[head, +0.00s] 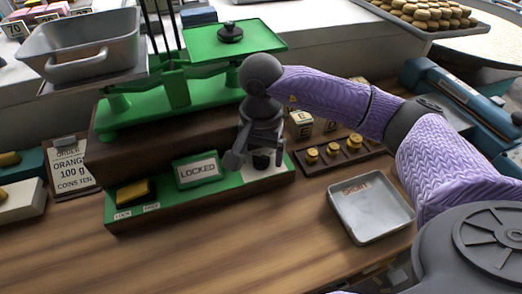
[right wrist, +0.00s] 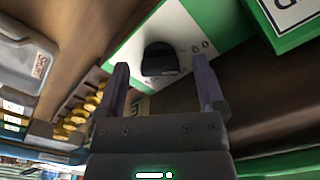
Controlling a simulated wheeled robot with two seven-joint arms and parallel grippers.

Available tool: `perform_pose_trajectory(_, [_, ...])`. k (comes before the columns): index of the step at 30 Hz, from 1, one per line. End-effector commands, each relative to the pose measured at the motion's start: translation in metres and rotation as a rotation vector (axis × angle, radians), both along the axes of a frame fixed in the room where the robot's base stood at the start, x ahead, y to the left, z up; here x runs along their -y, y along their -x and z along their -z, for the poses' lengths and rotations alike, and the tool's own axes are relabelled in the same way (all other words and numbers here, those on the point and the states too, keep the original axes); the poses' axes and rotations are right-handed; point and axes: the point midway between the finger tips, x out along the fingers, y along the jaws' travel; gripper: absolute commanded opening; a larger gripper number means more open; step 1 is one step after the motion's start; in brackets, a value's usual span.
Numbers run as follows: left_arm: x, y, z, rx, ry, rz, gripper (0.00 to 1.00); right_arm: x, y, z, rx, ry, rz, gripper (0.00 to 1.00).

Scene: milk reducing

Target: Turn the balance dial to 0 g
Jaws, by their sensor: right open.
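The green balance (head: 176,85) stands on a brown wooden base with a green front panel. The black balance dial (head: 262,162) is at the panel's right end, on a white plate, partly hidden by my gripper. It also shows in the right wrist view (right wrist: 160,60), with small marks to its right that I cannot read surely. My right gripper (head: 256,160) points down over the dial. Its open fingers (right wrist: 161,72) stand on either side of the dial, with gaps visible; I cannot tell their depth to it. My left gripper is not in view.
A green sign (head: 198,170) reads "LOCKED". A dark and yellow slider (head: 134,192) lies by LOCK and FREE labels. A grey tray (head: 371,207) and a rack with brass weights (head: 333,153) are to the right. An order card (head: 72,168) says orange 100 g.

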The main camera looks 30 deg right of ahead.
Motion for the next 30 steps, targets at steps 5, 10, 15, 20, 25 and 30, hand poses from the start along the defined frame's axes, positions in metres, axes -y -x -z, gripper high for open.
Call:
perform_pose_trajectory(5, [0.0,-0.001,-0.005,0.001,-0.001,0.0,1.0,0.0,-0.001,-0.02,0.004,-0.001,0.001,0.88])
perform_pose_trajectory(10, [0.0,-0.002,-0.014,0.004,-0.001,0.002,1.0,0.0,-0.001,-0.066,0.006,-0.001,-0.001,0.88])
perform_pose_trajectory(15, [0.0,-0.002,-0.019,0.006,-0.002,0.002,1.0,0.0,-0.001,-0.094,0.003,0.0,0.001,0.88])
perform_pose_trajectory(20, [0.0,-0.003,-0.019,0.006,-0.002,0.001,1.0,0.0,0.0,-0.1,0.0,0.0,0.0,0.88])
perform_pose_trajectory(25, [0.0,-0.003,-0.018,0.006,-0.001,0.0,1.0,0.0,0.0,-0.099,-0.001,-0.001,0.0,0.84])
perform_pose_trajectory(30, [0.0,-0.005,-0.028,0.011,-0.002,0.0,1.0,-0.017,0.002,-0.079,0.006,-0.141,0.061,0.53])
